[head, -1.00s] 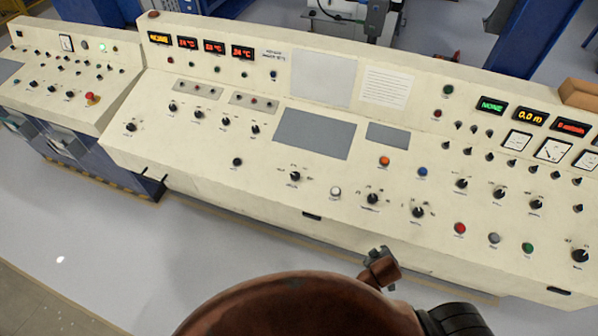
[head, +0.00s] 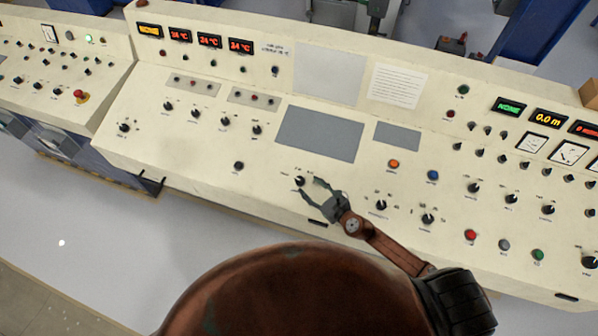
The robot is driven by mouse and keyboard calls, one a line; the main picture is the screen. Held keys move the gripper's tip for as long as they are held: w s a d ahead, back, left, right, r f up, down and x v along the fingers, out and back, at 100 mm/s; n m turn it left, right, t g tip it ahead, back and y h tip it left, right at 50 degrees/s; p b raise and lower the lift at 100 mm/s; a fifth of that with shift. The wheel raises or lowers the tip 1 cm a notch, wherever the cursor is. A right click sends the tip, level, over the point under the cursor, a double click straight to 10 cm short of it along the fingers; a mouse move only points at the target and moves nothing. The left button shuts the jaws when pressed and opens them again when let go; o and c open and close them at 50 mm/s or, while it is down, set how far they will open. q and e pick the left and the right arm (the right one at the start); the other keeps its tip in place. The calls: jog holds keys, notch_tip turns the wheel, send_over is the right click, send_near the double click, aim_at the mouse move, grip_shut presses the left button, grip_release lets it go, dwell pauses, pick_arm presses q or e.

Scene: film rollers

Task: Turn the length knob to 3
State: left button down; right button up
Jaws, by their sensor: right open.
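A black knob (head: 299,181) with small markings around it sits on the cream panel, left of the middle of its lower row. The lettering is too small to read, so I cannot tell for sure whether it is the length knob. My right gripper (head: 309,187) is open just in front of this knob, with its fingers spread toward it. I cannot tell whether they touch it. Nothing is held. Two similar knobs, one (head: 381,205) and another (head: 428,218), stand to the right. My left gripper is out of view.
The sloping cream console (head: 200,150) carries several other knobs, an orange button (head: 394,164), a blue button (head: 432,175) and a red button (head: 470,235). A black knob (head: 238,166) lies to the left. Lit displays (head: 209,41) line the back. Grey floor lies in front.

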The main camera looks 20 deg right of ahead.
aim_at(301, 181)
jog(key=shift+n, duration=0.6)
jog(key=x, duration=0.3)
jog(key=f+b+x, duration=0.1)
jog(key=x, duration=0.1)
jog(key=shift+s+a, duration=0.1)
jog(key=shift+s, duration=0.1)
jog(key=shift+b+x, duration=0.4)
jog(key=shift+x, duration=1)
jog(key=c, duration=0.7)
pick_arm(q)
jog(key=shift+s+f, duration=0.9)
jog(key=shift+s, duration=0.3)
pick_arm(e)
jog(key=c, duration=0.5)
